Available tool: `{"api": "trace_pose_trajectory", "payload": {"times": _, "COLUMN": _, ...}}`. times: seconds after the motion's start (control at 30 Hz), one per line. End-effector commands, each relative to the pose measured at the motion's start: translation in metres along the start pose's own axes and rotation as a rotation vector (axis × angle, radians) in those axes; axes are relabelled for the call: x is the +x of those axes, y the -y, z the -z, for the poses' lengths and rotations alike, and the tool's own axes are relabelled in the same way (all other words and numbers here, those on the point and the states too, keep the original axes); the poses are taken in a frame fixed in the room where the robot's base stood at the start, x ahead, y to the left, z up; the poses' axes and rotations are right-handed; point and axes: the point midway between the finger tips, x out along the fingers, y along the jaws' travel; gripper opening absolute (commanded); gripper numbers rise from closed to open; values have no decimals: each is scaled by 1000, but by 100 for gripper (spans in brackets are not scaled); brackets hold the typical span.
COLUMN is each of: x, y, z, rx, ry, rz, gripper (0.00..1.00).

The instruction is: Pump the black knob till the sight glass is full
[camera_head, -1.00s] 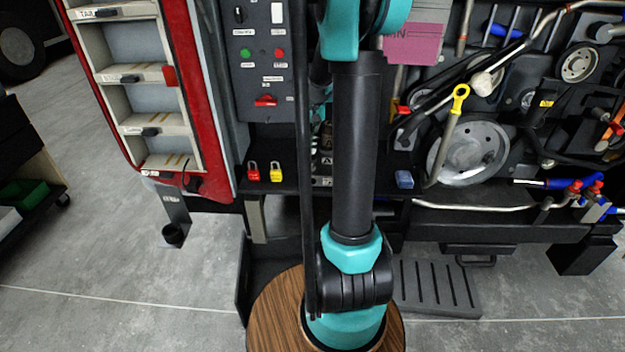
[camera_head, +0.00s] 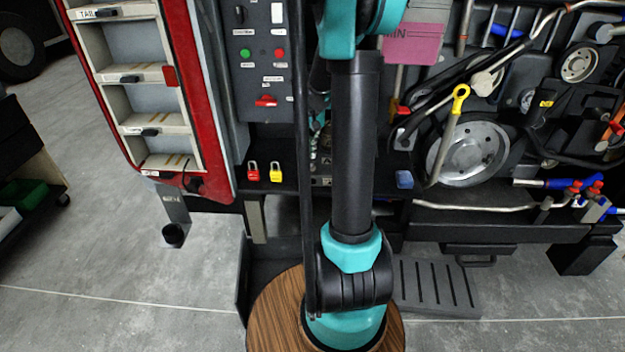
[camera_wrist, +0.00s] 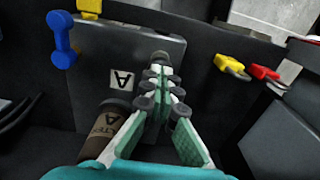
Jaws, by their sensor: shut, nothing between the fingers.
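My gripper (camera_wrist: 160,82) is shut in the wrist view, its two green-padded fingers meeting at the tips with nothing visible between them. A small dark round cap (camera_wrist: 160,57), likely the black knob, shows just beyond the fingertips; I cannot tell whether they touch it. A brown cylinder (camera_wrist: 108,122) with dark lettering stands left of the fingers, partly cut off by my gripper. I cannot make out the sight glass or its level. In the head view my arm hides most of the gripper and the spot around the knob.
A yellow padlock (camera_wrist: 232,68) and a red padlock (camera_wrist: 265,73) are right of my gripper, and a blue part (camera_wrist: 62,40) is at left. A control panel (camera_head: 262,85), red-framed shelves (camera_head: 205,110) and an engine pulley (camera_head: 470,150) surround the arm. Grey floor (camera_head: 120,260) is open at left.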

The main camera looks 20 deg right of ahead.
Motion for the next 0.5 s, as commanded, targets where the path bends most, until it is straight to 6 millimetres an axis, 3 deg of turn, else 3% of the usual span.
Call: {"api": "trace_pose_trajectory", "payload": {"times": 0.5, "x": 14, "y": 0, "z": 0, "rx": 0, "ry": 0, "rz": 0, "gripper": 0}}
